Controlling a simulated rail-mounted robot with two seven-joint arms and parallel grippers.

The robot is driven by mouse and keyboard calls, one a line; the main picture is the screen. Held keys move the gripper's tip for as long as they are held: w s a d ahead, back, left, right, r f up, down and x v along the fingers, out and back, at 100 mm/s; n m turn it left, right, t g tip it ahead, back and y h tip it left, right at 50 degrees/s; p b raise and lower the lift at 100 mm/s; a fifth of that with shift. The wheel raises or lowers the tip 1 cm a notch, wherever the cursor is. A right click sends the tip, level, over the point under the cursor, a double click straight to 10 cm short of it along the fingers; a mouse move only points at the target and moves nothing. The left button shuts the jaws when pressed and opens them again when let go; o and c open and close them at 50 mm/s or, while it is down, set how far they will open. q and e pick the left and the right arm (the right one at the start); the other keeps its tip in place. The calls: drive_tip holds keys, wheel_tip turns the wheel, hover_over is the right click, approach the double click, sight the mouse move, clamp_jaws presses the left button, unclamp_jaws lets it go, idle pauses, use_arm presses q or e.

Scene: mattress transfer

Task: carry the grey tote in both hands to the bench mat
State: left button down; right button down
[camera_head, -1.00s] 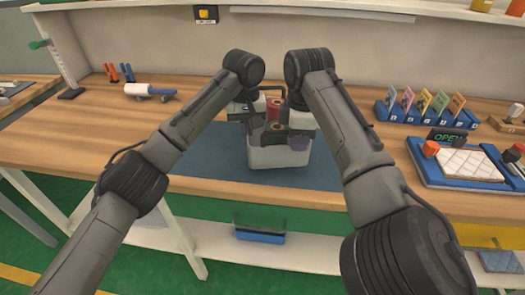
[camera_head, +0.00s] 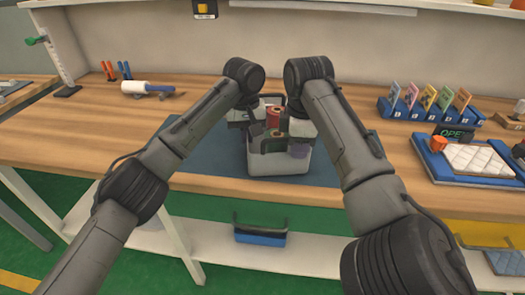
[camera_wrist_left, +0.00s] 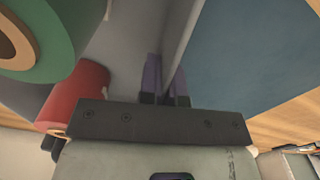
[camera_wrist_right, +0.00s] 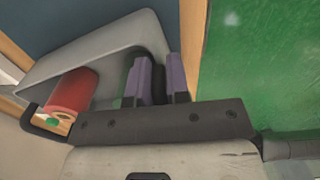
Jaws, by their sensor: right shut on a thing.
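The grey tote (camera_head: 279,164) is over the blue bench mat (camera_head: 216,160), near its front edge. I cannot tell whether its base touches the mat. It holds a red spool (camera_head: 274,116) and a green spool (camera_wrist_left: 40,30). My left gripper (camera_wrist_left: 165,84) has its purple fingers closely either side of a tote wall, shut on it. My right gripper (camera_wrist_right: 160,82) is shut on the tote's opposite wall. In the head view both wrists hang above the tote and partly hide its rim and contents.
A blue tray (camera_head: 428,157) with a white quilted pad (camera_head: 478,158) and an orange cup (camera_head: 438,143) lies right of the mat. A rack of coloured cards (camera_head: 430,107) stands behind. A white roller (camera_head: 140,88) lies back left. Bare wood is left of the mat.

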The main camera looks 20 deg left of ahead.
use_arm(q)
drive_tip(key=shift+a+f, duration=0.25)
drive_tip(key=shift+f, duration=0.15)
use_arm(e)
drive_tip(key=shift+d+f, duration=0.15)
drive_tip(key=shift+f, duration=0.25)
use_arm(q)
drive_tip(key=c, duration=1.7)
unclamp_jaws()
drive_tip(key=shift+r, duration=0.15)
use_arm(e)
drive_tip(key=c, duration=1.4)
unclamp_jaws()
drive_tip(key=shift+r, duration=0.15)
drive_tip(key=shift+c, duration=0.2)
use_arm(q)
drive_tip(key=o, duration=0.4)
drive_tip(key=shift+d, duration=0.15)
use_arm(e)
drive_tip(key=o, duration=0.3)
drive_tip(key=shift+w, duration=0.1)
drive_tip(key=shift+o, duration=0.2)
use_arm(q)
wheel_tip(320, 180, up, 12)
drive_tip(key=shift+r, duration=0.1)
